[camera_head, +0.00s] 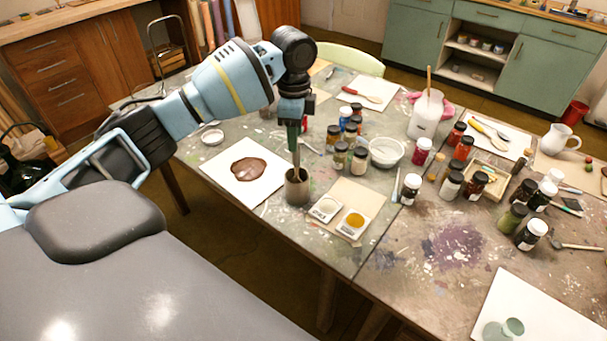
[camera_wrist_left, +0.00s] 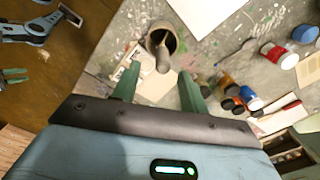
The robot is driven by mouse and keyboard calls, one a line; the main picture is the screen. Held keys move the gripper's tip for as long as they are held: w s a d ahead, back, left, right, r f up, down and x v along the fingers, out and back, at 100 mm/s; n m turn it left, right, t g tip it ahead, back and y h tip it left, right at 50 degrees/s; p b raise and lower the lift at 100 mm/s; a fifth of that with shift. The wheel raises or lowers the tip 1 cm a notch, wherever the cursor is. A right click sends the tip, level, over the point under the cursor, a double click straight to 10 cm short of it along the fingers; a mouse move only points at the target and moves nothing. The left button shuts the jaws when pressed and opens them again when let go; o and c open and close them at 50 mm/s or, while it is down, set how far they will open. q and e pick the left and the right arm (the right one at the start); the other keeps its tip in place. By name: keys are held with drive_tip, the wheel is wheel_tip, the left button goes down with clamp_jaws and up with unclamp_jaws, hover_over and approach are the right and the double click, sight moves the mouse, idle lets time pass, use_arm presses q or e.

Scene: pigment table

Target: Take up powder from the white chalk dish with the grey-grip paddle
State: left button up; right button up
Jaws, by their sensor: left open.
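The grey-grip paddle (camera_head: 297,163) stands in a grey cup (camera_head: 297,190) near the front edge of the table. In the left wrist view the paddle's grey grip (camera_wrist_left: 163,60) rises out of the cup (camera_wrist_left: 170,36). My left gripper (camera_head: 293,138) points down above the cup. Its green fingers (camera_wrist_left: 160,72) are open, and the grip shows beyond the gap between them. I cannot tell whether they touch it. The white chalk dish (camera_head: 326,207) with pale powder sits right of the cup, beside a dish of yellow powder (camera_head: 354,222).
A white sheet with a brown puddle (camera_head: 248,170) lies left of the cup. Several jars (camera_head: 340,157) and a white bowl (camera_head: 386,152) stand behind the dishes. More jars crowd the right table. The purple-stained area (camera_head: 452,245) at front right is clear.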

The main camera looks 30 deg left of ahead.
sight(296, 165)
use_arm(q)
drive_tip(key=shift+s+a+f, duration=0.1)
drive_tip(key=shift+f, duration=0.75)
drive_tip(key=shift+w+f, duration=0.15)
drive_tip(key=shift+f, duration=1.4)
drive_tip(key=shift+w+f, duration=0.15)
drive_tip(key=shift+f, duration=1.35)
clamp_jaws()
drive_tip(key=shift+r, duration=5)
